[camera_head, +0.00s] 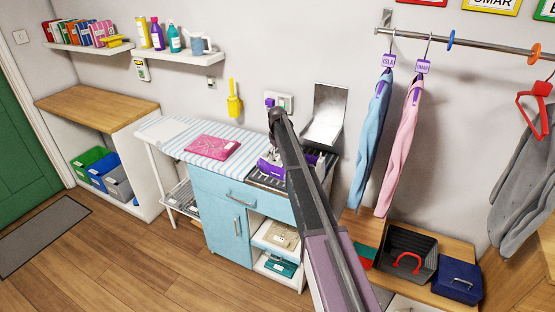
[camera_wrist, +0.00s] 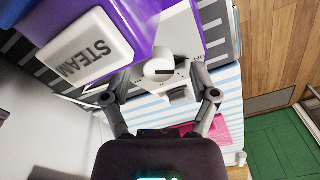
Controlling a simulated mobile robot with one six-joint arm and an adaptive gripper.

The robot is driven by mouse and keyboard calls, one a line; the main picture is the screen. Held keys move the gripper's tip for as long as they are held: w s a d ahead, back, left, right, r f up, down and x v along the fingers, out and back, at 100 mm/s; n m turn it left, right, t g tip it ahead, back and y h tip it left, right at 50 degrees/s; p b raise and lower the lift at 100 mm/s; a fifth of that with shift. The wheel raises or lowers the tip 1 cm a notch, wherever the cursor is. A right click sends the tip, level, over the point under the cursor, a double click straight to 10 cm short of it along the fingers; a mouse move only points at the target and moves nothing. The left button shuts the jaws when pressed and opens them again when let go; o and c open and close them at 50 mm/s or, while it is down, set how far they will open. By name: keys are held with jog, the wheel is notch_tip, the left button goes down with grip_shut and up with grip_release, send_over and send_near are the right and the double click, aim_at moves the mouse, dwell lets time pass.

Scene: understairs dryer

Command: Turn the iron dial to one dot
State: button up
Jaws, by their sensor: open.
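The purple iron (camera_head: 268,165) lies on the dark rack at the right end of the ironing board, partly hidden by my arm. In the wrist view the purple iron body (camera_wrist: 190,35) fills the top, with a white block marked STEAM (camera_wrist: 85,50). The round white iron dial (camera_wrist: 158,68) sits on a pale part of the iron, with a dark mark toward its right side. Dots around it are too small to read. My gripper (camera_wrist: 158,77) is open, its fingers on either side of the dial, with no clear contact. In the head view my arm hides the gripper.
A pink folded cloth (camera_head: 213,145) lies on the striped ironing board (camera_head: 178,137). A tilted metal plate (camera_head: 328,105) stands behind the rack. Blue and pink garments (camera_head: 372,135) hang to the right. The floor (camera_head: 130,250) in front is clear.

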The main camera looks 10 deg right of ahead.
jog(key=shift+f, duration=0.2)
grip_shut()
dwell(0.3)
jog(key=m, duration=0.4)
jog(key=shift+m, duration=2.3)
